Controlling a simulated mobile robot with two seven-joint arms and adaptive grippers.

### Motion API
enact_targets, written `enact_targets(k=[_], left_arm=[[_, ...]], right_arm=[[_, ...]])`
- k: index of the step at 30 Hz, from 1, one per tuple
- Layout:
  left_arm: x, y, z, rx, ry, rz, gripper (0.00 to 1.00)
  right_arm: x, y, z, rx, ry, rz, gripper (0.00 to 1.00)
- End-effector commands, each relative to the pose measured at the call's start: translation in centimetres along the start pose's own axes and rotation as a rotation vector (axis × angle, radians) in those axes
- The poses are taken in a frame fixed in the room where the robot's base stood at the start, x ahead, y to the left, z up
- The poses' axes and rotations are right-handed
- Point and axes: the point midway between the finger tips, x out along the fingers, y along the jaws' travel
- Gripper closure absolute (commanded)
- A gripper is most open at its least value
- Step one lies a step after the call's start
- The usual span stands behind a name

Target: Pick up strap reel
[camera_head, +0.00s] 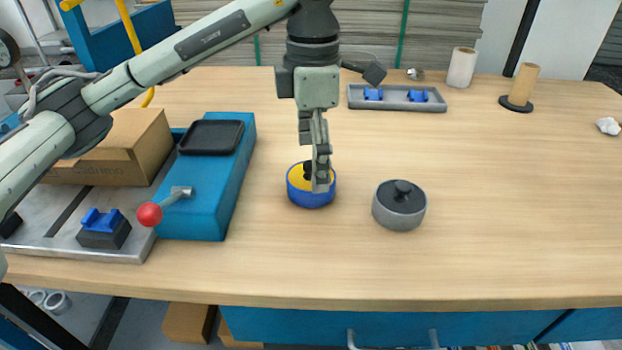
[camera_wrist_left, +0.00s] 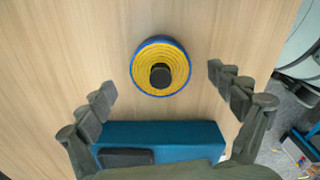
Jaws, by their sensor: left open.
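The strap reel (camera_head: 305,198) is a round blue-rimmed reel with a yellow coil and a dark central knob. It lies flat on the wooden table near the middle. In the left wrist view the reel (camera_wrist_left: 148,79) sits ahead, with its dark knob up. My left gripper (camera_head: 320,170) points down over the reel and hides part of its knob and coil in the head view. In the left wrist view the fingers (camera_wrist_left: 162,84) are wide apart with nothing between them. I cannot tell the exact height left above the reel. My right gripper is not in view.
A grey lidded round pot (camera_head: 399,207) stands right of the reel. A blue machine (camera_head: 222,180) with a red-knobbed lever and a cardboard box (camera_head: 108,152) stand left. A grey tray (camera_head: 396,105) and rolls (camera_head: 461,68) are at the back.

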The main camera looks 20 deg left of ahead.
Motion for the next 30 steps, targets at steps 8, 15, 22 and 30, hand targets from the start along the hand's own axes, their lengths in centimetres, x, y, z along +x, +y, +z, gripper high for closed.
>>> enact_targets(k=[8,15,22,30], left_arm=[[1.61,-0.08,0.11,0.003,-0.001,0.0,0.08],[1.57,-0.08,0.11,0.003,0.0,0.0,0.24],[1.55,-0.08,0.11,0.003,0.0,0.0,0.52],[1.5,-0.07,0.13,0.003,-0.001,0.0,0.69]], right_arm=[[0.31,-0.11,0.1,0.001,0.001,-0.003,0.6],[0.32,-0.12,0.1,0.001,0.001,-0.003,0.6],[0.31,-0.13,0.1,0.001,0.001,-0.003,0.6],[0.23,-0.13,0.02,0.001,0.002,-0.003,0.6]])
